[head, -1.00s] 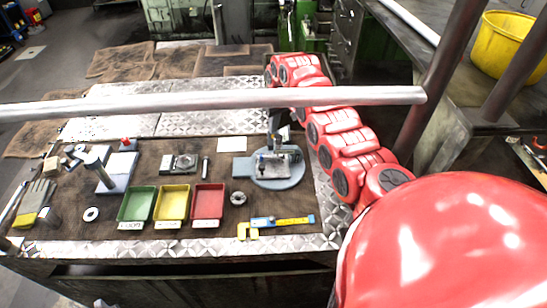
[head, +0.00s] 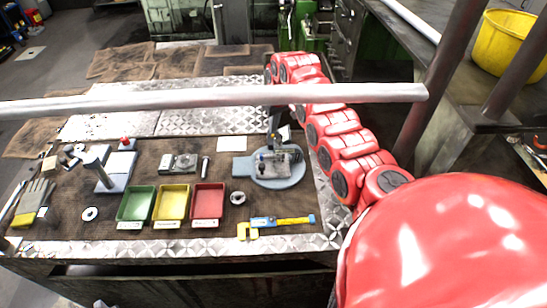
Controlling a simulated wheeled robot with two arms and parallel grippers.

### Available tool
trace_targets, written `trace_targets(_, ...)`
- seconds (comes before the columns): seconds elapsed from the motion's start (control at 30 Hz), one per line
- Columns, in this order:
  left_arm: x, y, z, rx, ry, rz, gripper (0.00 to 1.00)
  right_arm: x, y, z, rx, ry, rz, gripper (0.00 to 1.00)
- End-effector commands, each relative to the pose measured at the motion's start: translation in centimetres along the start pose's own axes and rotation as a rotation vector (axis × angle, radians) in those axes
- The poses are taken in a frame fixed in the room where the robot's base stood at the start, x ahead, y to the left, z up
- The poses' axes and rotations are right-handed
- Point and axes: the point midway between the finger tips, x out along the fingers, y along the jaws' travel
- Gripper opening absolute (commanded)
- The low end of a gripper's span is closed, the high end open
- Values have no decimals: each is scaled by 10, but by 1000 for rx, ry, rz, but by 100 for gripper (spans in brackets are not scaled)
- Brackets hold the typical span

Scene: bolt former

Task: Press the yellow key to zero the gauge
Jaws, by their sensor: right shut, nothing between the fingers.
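My right arm reaches in from the right, and its dark gripper (head: 273,138) points down, shut and empty, just above a metal fixture (head: 279,162). The fixture sits on a round blue-grey plate (head: 292,182) at the right of the bench. The gripper partly hides the fixture's back; I cannot tell whether the fingertips touch it. A yellow key is too small to make out there. A blue and yellow measuring tool (head: 282,221) lies near the front edge, apart from the gripper. My left gripper is not in view.
Green (head: 136,205), yellow (head: 171,204) and red (head: 207,203) trays stand in a row at the front. A stand with a post (head: 112,176) and gloves (head: 34,203) are at left. A metal bar (head: 200,101) crosses the view in front of the bench.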

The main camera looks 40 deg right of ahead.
Motion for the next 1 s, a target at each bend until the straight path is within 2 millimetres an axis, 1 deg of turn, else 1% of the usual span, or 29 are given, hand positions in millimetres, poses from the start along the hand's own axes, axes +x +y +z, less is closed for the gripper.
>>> trace_targets(1.0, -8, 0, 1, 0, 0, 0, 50, 13, 0, 2, 0, 1, 0, 0)
